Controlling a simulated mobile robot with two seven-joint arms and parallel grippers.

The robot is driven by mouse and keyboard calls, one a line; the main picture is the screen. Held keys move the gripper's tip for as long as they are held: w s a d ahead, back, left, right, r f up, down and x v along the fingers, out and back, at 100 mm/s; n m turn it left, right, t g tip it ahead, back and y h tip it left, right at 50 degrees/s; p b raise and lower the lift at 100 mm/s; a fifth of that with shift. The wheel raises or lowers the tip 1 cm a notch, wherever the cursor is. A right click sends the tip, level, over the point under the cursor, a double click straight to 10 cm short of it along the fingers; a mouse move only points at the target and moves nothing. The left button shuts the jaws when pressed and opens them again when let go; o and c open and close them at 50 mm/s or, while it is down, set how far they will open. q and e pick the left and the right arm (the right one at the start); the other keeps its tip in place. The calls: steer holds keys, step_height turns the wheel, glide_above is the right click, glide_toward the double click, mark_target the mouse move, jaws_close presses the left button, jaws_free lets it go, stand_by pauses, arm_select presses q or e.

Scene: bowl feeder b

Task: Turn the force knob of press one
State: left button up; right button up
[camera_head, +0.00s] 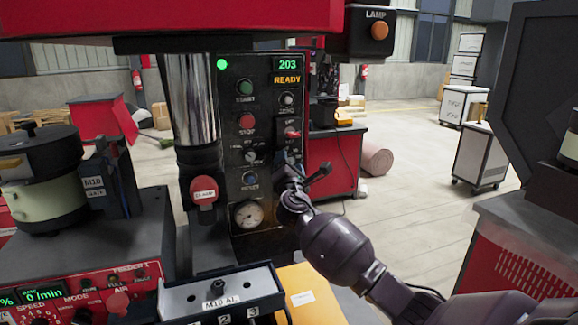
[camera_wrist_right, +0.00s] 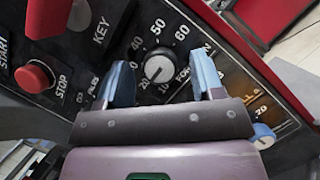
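The control panel of the press (camera_head: 228,130) stands at the middle of the head view, with a green 203 and an amber READY display. In the right wrist view the force knob (camera_wrist_right: 159,69) is a round grey knob with a white face on a dark plate, ringed by a printed scale with numbers including 20, 50 and 60. My right gripper (camera_wrist_right: 163,80) is open, one finger on each side of the knob, with visible gaps. In the head view my right gripper (camera_head: 290,178) is at the panel's lower right and hides the knob. My left gripper is not in view.
A red stop button (camera_wrist_right: 34,77) and a key switch (camera_wrist_right: 79,14) are left of the knob in the wrist view. A pressure gauge (camera_head: 248,215) sits low on the panel. A bowl feeder (camera_head: 40,175) stands at left. Open floor (camera_head: 420,190) lies to the right.

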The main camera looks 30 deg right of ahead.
steer(key=v, duration=1.1)
steer(key=shift+b, duration=0.45)
steer(key=shift+w+r, duration=0.1)
